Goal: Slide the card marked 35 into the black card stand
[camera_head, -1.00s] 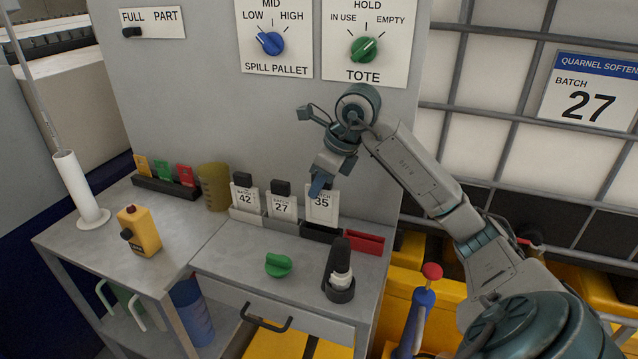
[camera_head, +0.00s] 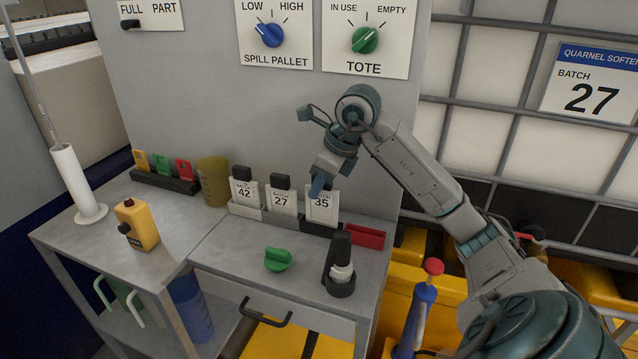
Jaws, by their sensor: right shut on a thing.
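The white card marked 35 (camera_head: 322,208) stands upright at the black card stand (camera_head: 319,229), its lower edge at the stand's top; how deep it sits I cannot tell. My right gripper (camera_head: 318,186) is shut on the top of this card from above and covers part of its upper left. The cards marked 42 (camera_head: 244,193) and 27 (camera_head: 282,201) stand to the left in lighter holders. My left gripper is not in view.
A red holder (camera_head: 365,236) sits just right of the black stand. The grey panel is close behind.

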